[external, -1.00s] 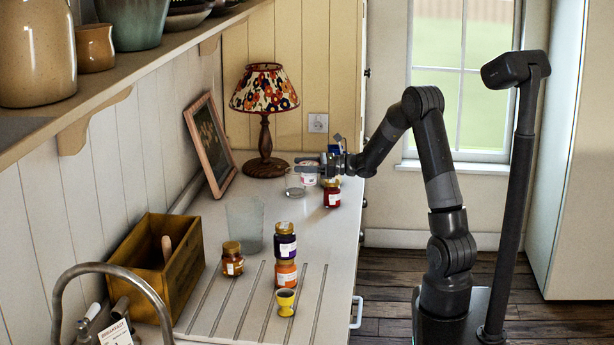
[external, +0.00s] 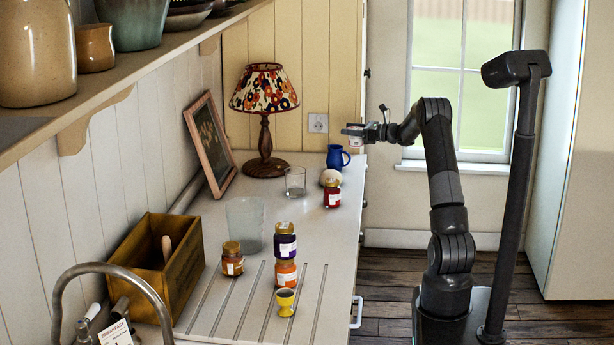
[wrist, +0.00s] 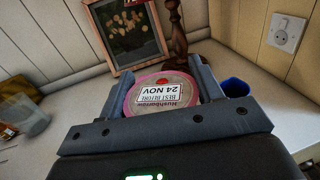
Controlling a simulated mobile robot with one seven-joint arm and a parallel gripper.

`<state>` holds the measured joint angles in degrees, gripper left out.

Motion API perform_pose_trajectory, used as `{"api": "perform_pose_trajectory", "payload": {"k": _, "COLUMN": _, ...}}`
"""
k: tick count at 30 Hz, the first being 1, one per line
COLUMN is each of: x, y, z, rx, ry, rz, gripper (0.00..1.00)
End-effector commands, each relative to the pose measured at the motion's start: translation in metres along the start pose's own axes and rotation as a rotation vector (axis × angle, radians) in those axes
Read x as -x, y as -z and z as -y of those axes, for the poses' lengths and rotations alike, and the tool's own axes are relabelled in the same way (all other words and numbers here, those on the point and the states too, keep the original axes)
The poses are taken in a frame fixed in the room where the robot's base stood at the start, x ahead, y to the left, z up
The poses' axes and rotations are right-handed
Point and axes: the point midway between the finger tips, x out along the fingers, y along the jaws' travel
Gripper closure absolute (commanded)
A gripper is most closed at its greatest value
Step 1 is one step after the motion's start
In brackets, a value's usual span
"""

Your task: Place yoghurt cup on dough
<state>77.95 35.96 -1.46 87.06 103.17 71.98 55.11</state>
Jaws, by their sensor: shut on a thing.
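The yoghurt cup (external: 355,146) hangs under my gripper (external: 352,131), above the far right end of the counter. In the wrist view, its round lid with a pink rim and a white date label (wrist: 158,95) sits between the two fingers. My gripper is shut on it. A pale rounded lump (external: 330,176), which looks like the dough, is on the counter by the red jar, below and left of my gripper. The jar partly covers it, and the wrist view does not show it.
The red jar (external: 332,197), a clear glass (external: 295,182) and a blue jug (external: 337,158) stand close to the lump. A lamp (external: 265,140) and a leaning picture frame (external: 207,145) are further left. More jars (external: 285,247) stand nearer the camera.

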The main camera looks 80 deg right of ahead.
Motion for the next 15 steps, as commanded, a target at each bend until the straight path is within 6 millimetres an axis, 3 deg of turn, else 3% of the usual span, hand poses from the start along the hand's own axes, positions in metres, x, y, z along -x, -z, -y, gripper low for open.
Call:
{"api": "perform_pose_trajectory", "payload": {"k": 3, "x": -0.029, "y": 0.018, "z": -0.009, "rx": -0.003, "ry": -0.004, "rz": 0.000, "gripper": 0.70}}
{"api": "perform_pose_trajectory", "payload": {"k": 9, "x": -0.070, "y": 0.043, "z": -0.021, "rx": -0.003, "ry": -0.004, "rz": 0.000, "gripper": 0.70}}
{"api": "perform_pose_trajectory", "payload": {"k": 15, "x": -0.087, "y": 0.054, "z": -0.025, "rx": -0.001, "ry": 0.000, "rz": 0.000, "gripper": 0.70}}
